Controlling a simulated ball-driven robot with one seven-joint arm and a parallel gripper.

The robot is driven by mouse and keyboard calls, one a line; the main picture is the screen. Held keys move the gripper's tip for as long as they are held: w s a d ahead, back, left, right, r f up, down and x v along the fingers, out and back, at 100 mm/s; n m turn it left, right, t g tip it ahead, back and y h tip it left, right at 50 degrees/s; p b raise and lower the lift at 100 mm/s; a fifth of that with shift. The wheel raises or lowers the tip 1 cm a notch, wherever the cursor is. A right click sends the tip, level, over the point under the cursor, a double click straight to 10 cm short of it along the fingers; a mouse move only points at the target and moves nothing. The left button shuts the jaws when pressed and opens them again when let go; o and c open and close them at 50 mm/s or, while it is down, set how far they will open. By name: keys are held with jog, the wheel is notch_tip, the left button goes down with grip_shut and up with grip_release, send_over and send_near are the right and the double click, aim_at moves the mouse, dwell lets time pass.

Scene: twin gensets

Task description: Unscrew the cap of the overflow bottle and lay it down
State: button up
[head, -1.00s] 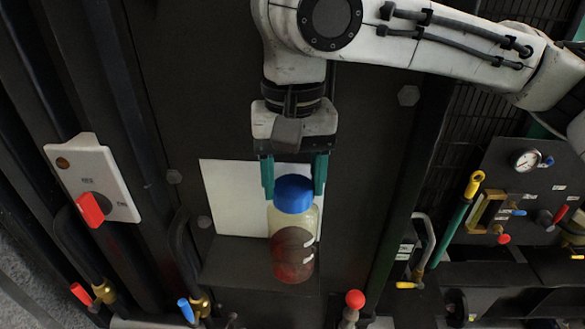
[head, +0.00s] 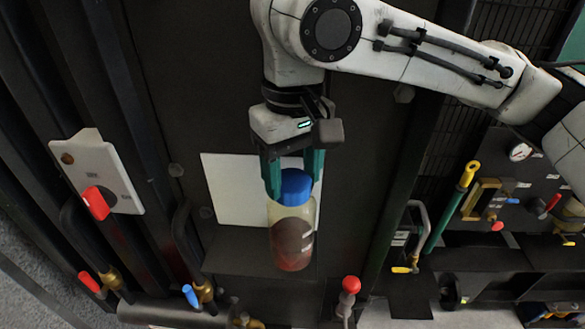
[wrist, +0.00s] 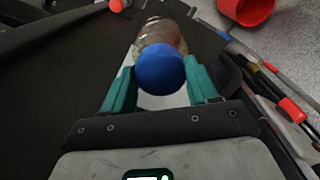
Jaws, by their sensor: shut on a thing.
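The overflow bottle (head: 291,238) is clear, with dark red liquid in its lower part and a blue cap (head: 296,187) on top. It stands roughly upright in front of a white panel (head: 226,190), at the dark shelf (head: 232,262). My gripper (head: 294,178) comes from above and is shut on the cap, with one green finger on each side. In the wrist view the cap (wrist: 160,69) sits between the fingers, with the bottle (wrist: 160,33) beyond it. I cannot see a gap between cap and bottle neck.
A switch plate with a red handle (head: 95,203) is at the left. A red-knobbed lever (head: 350,285) stands right of the bottle. Blue (head: 190,296) and red (head: 89,282) valve handles are at the lower left. A gauge panel (head: 520,185) is at the right.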

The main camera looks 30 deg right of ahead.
jog(key=shift+r+n+p, duration=0.25)
jog(key=shift+n+p, duration=0.3)
jog(key=shift+n, duration=0.65)
jog(key=shift+w+f+n, duration=0.1)
jog(key=shift+n, duration=0.9)
jog(key=shift+d, duration=0.1)
jog(key=o, duration=1.1)
jog(key=shift+f, duration=0.1)
jog(key=shift+c, duration=0.4)
jog(key=shift+p, duration=0.3)
